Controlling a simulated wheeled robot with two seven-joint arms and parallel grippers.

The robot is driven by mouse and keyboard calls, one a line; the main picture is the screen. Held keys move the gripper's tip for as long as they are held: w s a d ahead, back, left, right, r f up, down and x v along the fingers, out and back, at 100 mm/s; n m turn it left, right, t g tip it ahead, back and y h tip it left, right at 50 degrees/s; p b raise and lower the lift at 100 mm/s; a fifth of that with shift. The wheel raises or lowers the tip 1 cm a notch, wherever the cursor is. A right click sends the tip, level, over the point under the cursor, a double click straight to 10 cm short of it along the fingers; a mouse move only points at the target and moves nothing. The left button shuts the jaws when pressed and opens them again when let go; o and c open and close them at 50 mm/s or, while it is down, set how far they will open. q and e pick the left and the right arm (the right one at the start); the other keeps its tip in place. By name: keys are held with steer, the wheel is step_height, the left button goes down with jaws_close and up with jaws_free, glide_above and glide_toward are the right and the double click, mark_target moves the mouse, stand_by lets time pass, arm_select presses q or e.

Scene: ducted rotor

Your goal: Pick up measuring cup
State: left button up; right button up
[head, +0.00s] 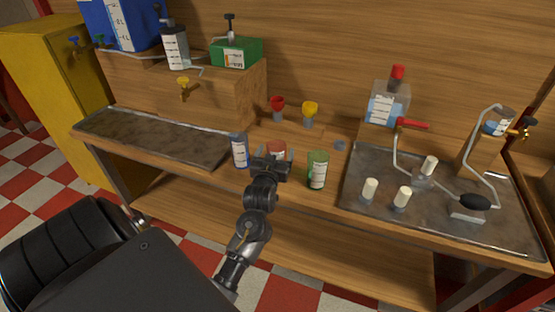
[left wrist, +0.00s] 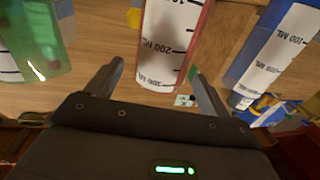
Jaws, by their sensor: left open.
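Three measuring cups with white scale labels stand on the wooden bench: a blue one (head: 239,150), a red one (head: 276,149) and a green one (head: 317,170). My left gripper (head: 272,160) is at the red cup and partly hides it in the head view. In the left wrist view the red cup (left wrist: 168,45) shows between the two open fingers of my left gripper (left wrist: 159,72); whether they touch it, I cannot tell. The green cup (left wrist: 35,40) is on the left there and the blue cup (left wrist: 275,45) on the right. My right gripper is not in view.
Red (head: 277,103) and yellow (head: 310,108) funnel-topped items stand behind the cups. A metal tray (head: 365,205) with white-capped bottles and tubing lies right; an empty dark tray (head: 150,135) lies left. A wooden box (head: 225,95) carries containers.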

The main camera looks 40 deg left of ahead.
arm_select(q)
steer(key=x, duration=0.2)
steer(key=shift+w+a, duration=0.15)
steer(key=shift+w, duration=0.2)
steer(key=c, duration=1.3)
